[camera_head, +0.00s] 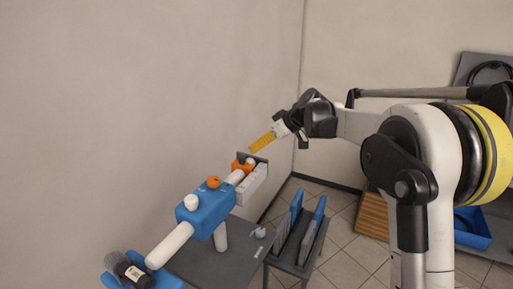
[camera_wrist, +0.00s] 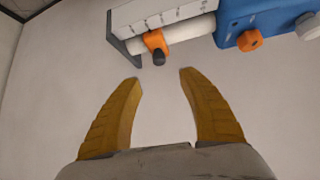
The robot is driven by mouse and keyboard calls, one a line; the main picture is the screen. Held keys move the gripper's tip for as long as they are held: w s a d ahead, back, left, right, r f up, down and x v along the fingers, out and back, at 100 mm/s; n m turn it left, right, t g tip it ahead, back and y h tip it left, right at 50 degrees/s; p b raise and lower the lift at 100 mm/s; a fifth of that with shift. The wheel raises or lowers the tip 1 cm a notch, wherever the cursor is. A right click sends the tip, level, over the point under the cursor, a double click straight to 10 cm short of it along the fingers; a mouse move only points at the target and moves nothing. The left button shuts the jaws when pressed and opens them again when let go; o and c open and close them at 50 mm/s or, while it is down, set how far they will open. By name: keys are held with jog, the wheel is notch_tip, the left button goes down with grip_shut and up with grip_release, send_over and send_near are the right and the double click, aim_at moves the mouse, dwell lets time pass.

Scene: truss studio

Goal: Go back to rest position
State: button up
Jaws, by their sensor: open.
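My gripper (camera_head: 263,142) is up near the wall in the head view, at the end of my arm, which reaches in from the right. In the wrist view its two yellow fingers (camera_wrist: 160,76) are spread apart with nothing between them. A blue and white truss-like fixture (camera_head: 208,208) runs beneath the gripper in the head view. Its blue block (camera_wrist: 250,17), white tube and orange clamp (camera_wrist: 155,42) show at the top of the wrist view, beyond the fingertips and apart from them. The orange clamp (camera_head: 242,167) lies just below the gripper in the head view.
A dark grey table (camera_head: 215,264) stands under the fixture. A stand (camera_head: 300,240) with blue-edged panels is to its right. A wooden box (camera_head: 373,214) and a blue bin (camera_head: 472,240) are near my arm. The wall is close on the left; tiled floor shows between.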

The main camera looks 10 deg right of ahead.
jog(key=s+d+f+m+h+b, duration=0.1)
jog(key=s+d+m+h+b, duration=0.15)
jog(key=s+b, duration=0.75)
jog(key=s+d+f+m+h+b, duration=0.1)
jog(key=s+d+f+m+b, duration=0.1)
jog(key=s+f, duration=0.4)
jog(key=s+d+f+m+h+b, duration=0.1)
jog(key=s+f, duration=0.5)
jog(key=s, duration=1)
jog(key=s+d+f+m+t+h+b, duration=0.1)
jog(key=s+d+f+m+h+b, duration=0.1)
jog(key=s+f, duration=0.5)
jog(key=s+d+m, duration=0.1)
jog(key=s+m, duration=0.1)
jog(key=s, duration=0.2)
jog(key=shift+d+b, duration=0.15)
jog(key=shift+b, duration=0.2)
